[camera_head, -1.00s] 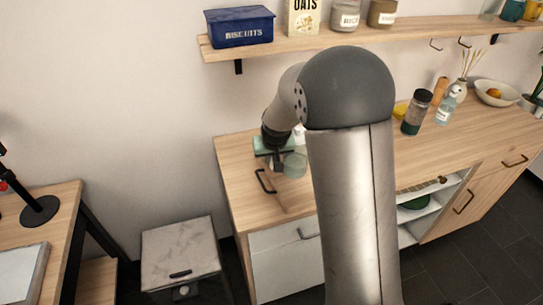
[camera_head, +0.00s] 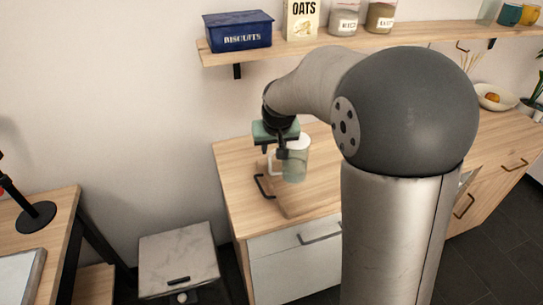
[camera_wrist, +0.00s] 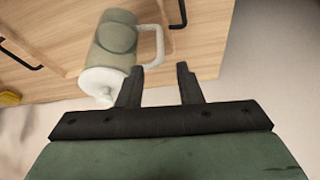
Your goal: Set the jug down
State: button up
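The jug (camera_head: 295,163) has a translucent grey-green body, a white lid and a white handle on its left. It stands upright on the wooden worktop (camera_head: 325,185), near the left end. My gripper (camera_head: 274,152) is just above and left of the jug, pointing down over the handle. In the wrist view, the jug (camera_wrist: 118,40) is at upper left, with its handle toward the fingers. My gripper (camera_wrist: 159,69) is open there, its fingers spread and empty. The handle lies just beyond the fingertips, seemingly clear of them; exact spacing is hard to judge.
A black bar handle (camera_head: 263,187) is left of the jug. A wall shelf above holds a blue biscuit tin (camera_head: 238,31), an oats box (camera_head: 302,20) and jars. A bowl (camera_head: 495,97) is far right. My arm hides the worktop's middle.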

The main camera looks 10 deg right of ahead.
jog(key=s+d+f+g, duration=0.1)
jog(key=s+d+g, duration=0.1)
jog(key=s, duration=1.3)
jog(key=s+d+f+g, duration=0.1)
jog(key=s+d+g, duration=0.1)
jog(key=s, duration=1.3)
jog(key=shift+d, duration=0.2)
